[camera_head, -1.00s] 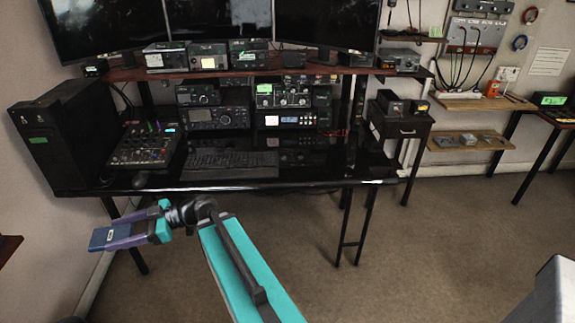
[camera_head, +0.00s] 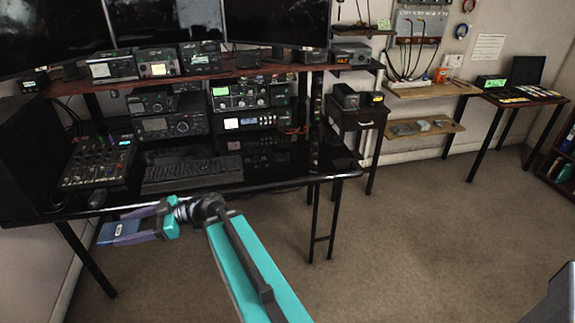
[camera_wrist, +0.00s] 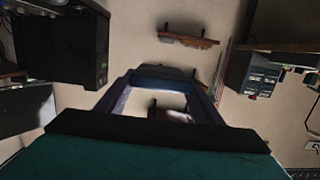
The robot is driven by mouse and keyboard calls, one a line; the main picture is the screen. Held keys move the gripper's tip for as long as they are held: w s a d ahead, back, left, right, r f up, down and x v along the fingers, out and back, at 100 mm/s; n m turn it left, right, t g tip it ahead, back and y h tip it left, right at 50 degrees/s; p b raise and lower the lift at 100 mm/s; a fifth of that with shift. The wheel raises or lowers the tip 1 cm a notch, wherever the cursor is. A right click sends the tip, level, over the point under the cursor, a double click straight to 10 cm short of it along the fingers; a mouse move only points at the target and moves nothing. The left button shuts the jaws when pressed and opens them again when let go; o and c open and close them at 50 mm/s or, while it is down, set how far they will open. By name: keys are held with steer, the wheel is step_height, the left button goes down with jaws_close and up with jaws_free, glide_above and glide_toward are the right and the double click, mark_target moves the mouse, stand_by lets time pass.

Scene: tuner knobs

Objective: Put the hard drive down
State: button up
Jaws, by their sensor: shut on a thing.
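The hard drive (camera_head: 119,231) is a small flat blue box with a pale label. My gripper (camera_head: 138,224) is shut on it, with the purple fingers along its sides. In the head view I hold it in front of the black desk's (camera_head: 290,180) front edge, at the lower left. In the wrist view the hard drive (camera_wrist: 163,72) shows as a dark blue bar between the far ends of the fingers. Its underside is hidden.
The desk carries a keyboard (camera_head: 192,173), a mixer (camera_head: 98,163) and several radios. A small dark side table (camera_head: 357,118) and wooden wall shelves (camera_head: 425,131) stand to the right. Open carpet (camera_head: 430,230) fills the right foreground.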

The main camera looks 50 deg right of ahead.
stand_by(0.3)
steer(key=shift+w+d+f+b, duration=0.1)
steer(key=shift+d+f+b, duration=0.1)
steer(key=shift+b, duration=0.1)
steer(key=d+f+m+t+h+b, duration=0.25)
steer(key=d+h+b, duration=0.2)
steer(key=d, duration=0.65)
steer(key=d+f+m+t+h+b, duration=0.25)
steer(key=d+b, duration=0.25)
steer(key=d, duration=0.6)
steer(key=d+f+m+t+h+b, duration=0.1)
steer(key=d+f+m+h+b, duration=0.3)
steer(key=d, duration=0.6)
steer(key=s+d+m+g+h+b, duration=0.1)
steer(key=s+d+m+h+b, duration=0.2)
steer(key=s+d, duration=0.3)
steer(key=s+d+m+h+b, duration=0.3)
steer(key=s+d+h+b, duration=0.2)
steer(key=d, duration=1)
steer(key=s+d+f+m+g+h+b, duration=0.1)
steer(key=s+d+m+h+b, duration=0.2)
steer(key=s+d, duration=0.4)
steer(key=d+h+b, duration=0.1)
steer(key=d+b, duration=0.1)
steer(key=d, duration=0.2)
steer(key=shift+s+g, duration=0.3)
steer(key=shift+s, duration=0.1)
steer(key=shift+d, duration=0.1)
